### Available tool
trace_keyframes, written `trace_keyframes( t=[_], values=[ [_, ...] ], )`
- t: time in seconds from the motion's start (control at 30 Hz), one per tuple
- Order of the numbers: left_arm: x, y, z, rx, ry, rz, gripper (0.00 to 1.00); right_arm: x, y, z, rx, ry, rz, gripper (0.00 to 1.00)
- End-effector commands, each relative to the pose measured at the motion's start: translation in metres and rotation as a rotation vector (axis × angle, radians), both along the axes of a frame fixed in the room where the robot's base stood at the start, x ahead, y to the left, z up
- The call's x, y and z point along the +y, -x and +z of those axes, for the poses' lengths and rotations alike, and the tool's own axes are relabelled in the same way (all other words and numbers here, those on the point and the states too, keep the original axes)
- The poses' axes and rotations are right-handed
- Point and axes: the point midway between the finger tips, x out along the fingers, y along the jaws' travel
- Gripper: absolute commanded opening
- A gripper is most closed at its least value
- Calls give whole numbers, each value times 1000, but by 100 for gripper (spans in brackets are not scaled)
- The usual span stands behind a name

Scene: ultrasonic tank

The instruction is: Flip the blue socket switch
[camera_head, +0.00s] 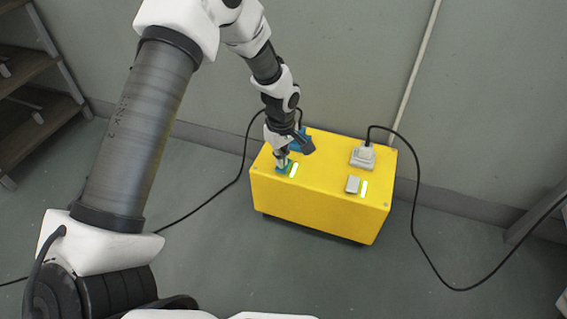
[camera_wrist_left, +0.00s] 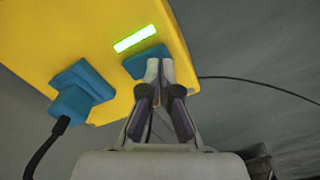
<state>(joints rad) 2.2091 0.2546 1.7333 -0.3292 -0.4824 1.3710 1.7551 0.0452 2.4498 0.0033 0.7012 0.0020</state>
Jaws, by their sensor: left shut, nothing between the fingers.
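The blue socket switch (camera_wrist_left: 146,60) sits on top of the yellow box (camera_head: 312,202), beside a lit green indicator (camera_wrist_left: 135,38). In the head view the blue switch (camera_head: 284,169) is partly hidden by my left gripper (camera_head: 281,163). In the left wrist view my left gripper (camera_wrist_left: 160,72) is shut and empty, its fingertips at the edge of the blue switch. I cannot tell whether they touch it. A blue plug (camera_wrist_left: 80,92) with a black cable stands in its socket near the switch. My right gripper is not in view.
A grey plug (camera_head: 363,155), a grey switch (camera_head: 352,184) and a second lit green indicator (camera_head: 364,188) are on the right half of the box. Black cables (camera_head: 423,248) run over the floor on both sides. A wall stands behind, and a shelf (camera_head: 40,115) is at the far left.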

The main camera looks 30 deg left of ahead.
Motion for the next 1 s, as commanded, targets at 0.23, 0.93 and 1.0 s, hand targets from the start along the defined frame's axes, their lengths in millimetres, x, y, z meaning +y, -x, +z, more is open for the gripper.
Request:
trace_keyframes(
  t=[0.23,0.93,1.0],
  values=[
    [0,0,-4,1,0,0,0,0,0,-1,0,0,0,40],
    [0,0,-15,0,0,0,0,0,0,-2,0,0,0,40],
    [0,0,-16,0,0,0,0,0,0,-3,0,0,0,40]
  ],
)
